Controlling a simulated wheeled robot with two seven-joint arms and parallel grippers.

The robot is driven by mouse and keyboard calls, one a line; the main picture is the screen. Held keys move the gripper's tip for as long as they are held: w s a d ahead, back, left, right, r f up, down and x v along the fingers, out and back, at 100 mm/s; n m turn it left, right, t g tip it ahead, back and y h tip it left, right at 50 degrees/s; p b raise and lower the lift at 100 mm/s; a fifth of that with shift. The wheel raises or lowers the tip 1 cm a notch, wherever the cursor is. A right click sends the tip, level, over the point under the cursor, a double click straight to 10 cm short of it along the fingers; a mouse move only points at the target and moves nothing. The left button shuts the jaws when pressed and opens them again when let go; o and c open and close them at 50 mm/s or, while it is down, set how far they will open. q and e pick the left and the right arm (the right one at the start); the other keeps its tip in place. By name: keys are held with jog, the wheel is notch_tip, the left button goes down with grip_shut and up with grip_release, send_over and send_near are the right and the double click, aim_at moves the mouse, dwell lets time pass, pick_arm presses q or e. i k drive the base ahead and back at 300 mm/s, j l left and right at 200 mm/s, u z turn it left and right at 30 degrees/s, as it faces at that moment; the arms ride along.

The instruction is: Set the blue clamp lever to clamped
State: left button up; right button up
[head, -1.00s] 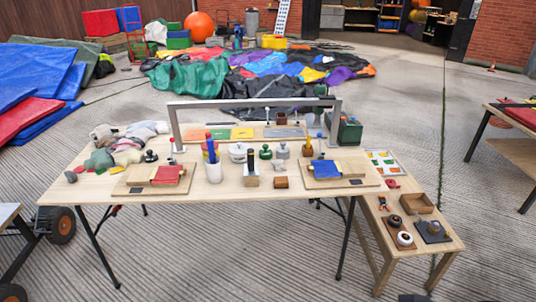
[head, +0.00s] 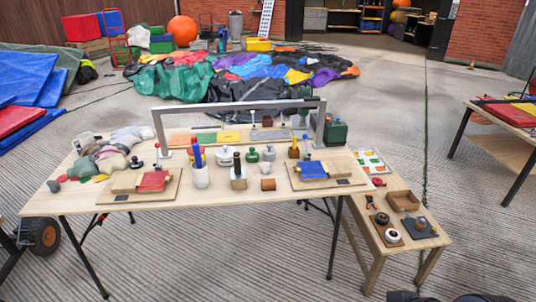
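The blue clamp station is a wooden board (head: 348,170) on the right part of the long table. A blue block or pad (head: 313,170) with a small yellow part beside it lies on the board. A small blue knob (head: 306,138) shows just behind it on a thin upright stem; it looks like the lever, but its exact setting is too small to tell. A similar board with a red pad (head: 152,181) is at the left. Neither of my grippers is clearly in view; only dark shapes show at the bottom right edge.
Bare floor lies in front.

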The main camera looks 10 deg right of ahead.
aim_at(305, 136)
jog(key=i+l, duration=0.2)
jog(key=i, duration=0.35)
jog(key=i+l, duration=0.25)
jog(key=i, duration=0.3)
jog(key=i+l, duration=0.2)
jog(key=i, duration=0.35)
jog(key=i+l, duration=0.2)
jog(key=i, duration=0.3)
jog(key=l+z, duration=0.05)
